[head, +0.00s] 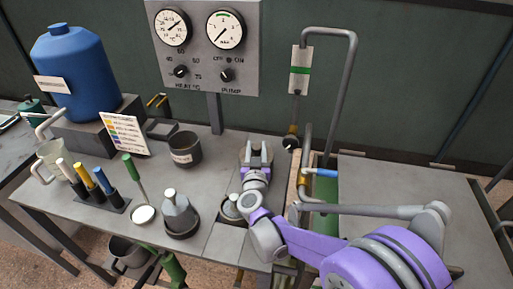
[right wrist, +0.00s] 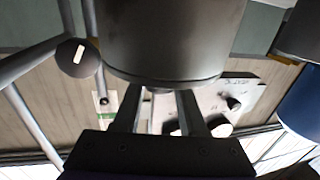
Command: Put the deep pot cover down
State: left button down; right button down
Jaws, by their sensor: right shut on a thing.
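My right gripper (head: 257,158) is over the back right part of the grey bench. It is shut on the small knob of the deep pot cover. In the right wrist view the cover (right wrist: 170,40) is a wide dark grey cylinder with a thin flange, just beyond the fingers (right wrist: 160,112). In the head view the gripper and wrist hide most of the cover. I cannot tell whether the cover touches the bench. My left gripper is out of view.
An open dark pot (head: 186,150) with a label stands left of the gripper. A pipe with a black knob (head: 291,143) rises just right. The gauge panel (head: 205,45) stands behind.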

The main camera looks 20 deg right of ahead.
jog(key=shift+f+b, duration=0.3)
jog(key=shift+f, duration=0.05)
jog(key=shift+c, duration=1.9)
grip_release()
